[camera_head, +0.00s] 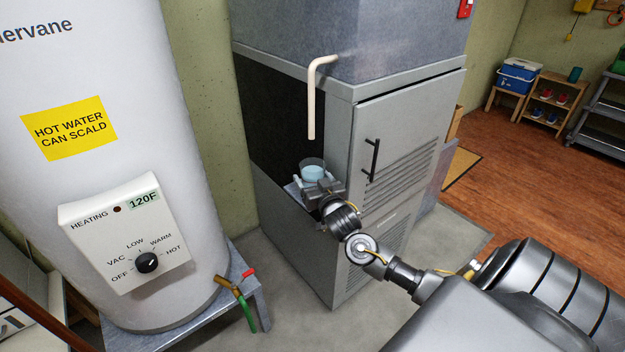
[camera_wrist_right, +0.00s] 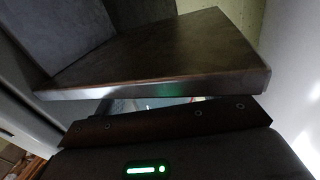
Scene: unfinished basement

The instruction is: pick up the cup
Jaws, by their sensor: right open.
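The cup (camera_head: 312,168) is a small, see-through, pale blue vessel that looks upright at the dark open side of the grey furnace cabinet, below the bent cream pipe. My right gripper (camera_head: 311,187) is open right at the cup, on its near side, and hides its lower part. I cannot tell whether the fingers touch the cup. In the right wrist view a dark slab and my gripper body leave a narrow, pale gap (camera_wrist_right: 150,103); the cup cannot be made out clearly there. My left gripper is not in view.
The furnace cabinet (camera_head: 385,150) with a black handle stands close beside my right arm. The white water heater (camera_head: 150,90) on a metal stand (camera_head: 245,290) is to the left. A cream pipe (camera_head: 311,100) hangs above the cup. Wooden floor (camera_head: 510,140) is open at right.

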